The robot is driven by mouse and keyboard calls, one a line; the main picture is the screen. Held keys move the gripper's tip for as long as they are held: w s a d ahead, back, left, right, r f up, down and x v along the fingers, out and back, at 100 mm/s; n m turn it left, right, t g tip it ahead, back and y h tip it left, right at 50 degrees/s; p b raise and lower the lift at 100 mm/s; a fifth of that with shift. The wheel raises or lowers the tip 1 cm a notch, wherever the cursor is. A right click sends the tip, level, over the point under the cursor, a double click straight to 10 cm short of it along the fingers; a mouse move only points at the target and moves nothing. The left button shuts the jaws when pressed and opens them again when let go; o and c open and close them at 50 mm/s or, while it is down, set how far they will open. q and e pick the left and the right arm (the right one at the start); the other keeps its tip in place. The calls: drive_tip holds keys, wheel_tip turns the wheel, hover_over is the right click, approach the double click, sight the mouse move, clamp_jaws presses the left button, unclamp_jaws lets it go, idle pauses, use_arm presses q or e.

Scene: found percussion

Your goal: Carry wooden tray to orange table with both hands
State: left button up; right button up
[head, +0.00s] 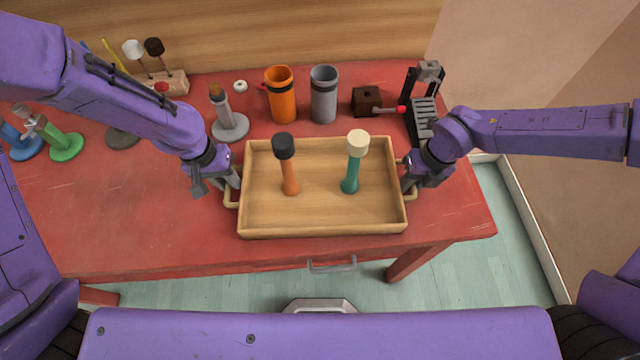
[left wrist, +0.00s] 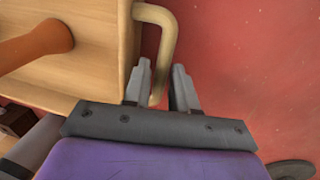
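The wooden tray (head: 322,228) stands on the red table near its front edge. It holds an orange-handled mallet with a black head (head: 288,165) and a teal-handled mallet with a cream head (head: 354,160). My left gripper (head: 228,190) is at the tray's left handle (head: 231,200). In the left wrist view, the open fingers (left wrist: 162,85) straddle the handle (left wrist: 168,40), with a small gap to the outer finger. My right gripper (head: 408,186) is at the tray's right handle (head: 411,224); its fingers are partly hidden, so its grip cannot be told. No orange table shows.
Behind the tray on the red table (head: 130,220) stand an orange cup (head: 281,95), a grey cup (head: 324,95), a brown box (head: 367,101) and a black stand (head: 420,120). A grey-based holder (head: 229,126) is near my left arm. The table's left front is clear.

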use_arm(q)
clamp_jaws()
use_arm(e)
clamp_jaws()
use_arm(q)
drive_tip(key=shift+r, duration=0.15)
use_arm(e)
drive_tip(key=shift+r, duration=0.2)
